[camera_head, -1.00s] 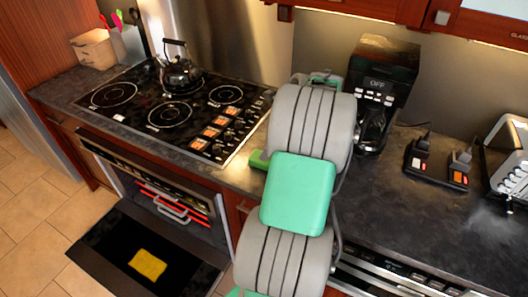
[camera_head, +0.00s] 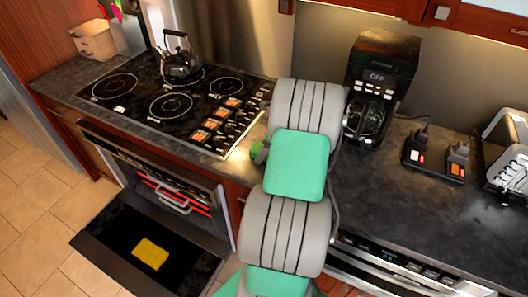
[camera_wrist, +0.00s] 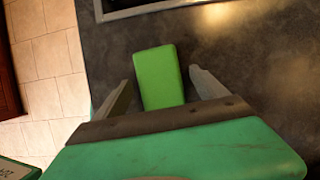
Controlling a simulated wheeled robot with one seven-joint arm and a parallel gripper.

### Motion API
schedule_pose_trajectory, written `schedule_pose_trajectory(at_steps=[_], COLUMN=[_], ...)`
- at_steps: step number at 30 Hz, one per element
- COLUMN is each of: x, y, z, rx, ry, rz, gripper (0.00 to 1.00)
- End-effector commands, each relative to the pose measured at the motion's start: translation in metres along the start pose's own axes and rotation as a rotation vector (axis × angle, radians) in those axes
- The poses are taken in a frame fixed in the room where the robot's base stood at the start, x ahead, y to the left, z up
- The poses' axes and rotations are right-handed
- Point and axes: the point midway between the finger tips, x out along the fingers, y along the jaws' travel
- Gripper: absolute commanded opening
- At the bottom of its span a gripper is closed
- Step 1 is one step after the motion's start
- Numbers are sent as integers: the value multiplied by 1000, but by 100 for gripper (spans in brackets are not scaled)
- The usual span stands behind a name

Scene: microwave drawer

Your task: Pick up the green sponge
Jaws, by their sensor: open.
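The green sponge (camera_wrist: 160,77) is a bright green block on the dark countertop in the wrist view. My gripper (camera_wrist: 161,82) is open, with one finger on each side of the sponge and visible gaps between. The near end of the sponge is hidden by the gripper body. I cannot tell how far the fingertips are above the counter. In the head view a small green patch shows at the left of my arm, by the stove's corner; my arm hides most of that spot.
A stove (camera_head: 168,98) with a kettle (camera_head: 180,62) stands left of my arm. Its lower door (camera_head: 105,232) is open, with a yellow piece (camera_head: 150,253) on it. A coffee maker (camera_head: 378,85) stands behind right. Counter (camera_head: 410,215) at right is mostly clear.

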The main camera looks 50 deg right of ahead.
Motion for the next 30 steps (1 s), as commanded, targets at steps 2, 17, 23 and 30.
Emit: schedule_pose_trajectory(at_steps=[2, 17, 23, 30], x=[0, 3, 3, 3], y=[0, 0, 0, 0], z=[0, -1, -1, -1], rx=[0, 0, 0, 0], ry=[0, 0, 0, 0], rz=[0, 0, 0, 0], gripper=[82, 74, 57, 38])
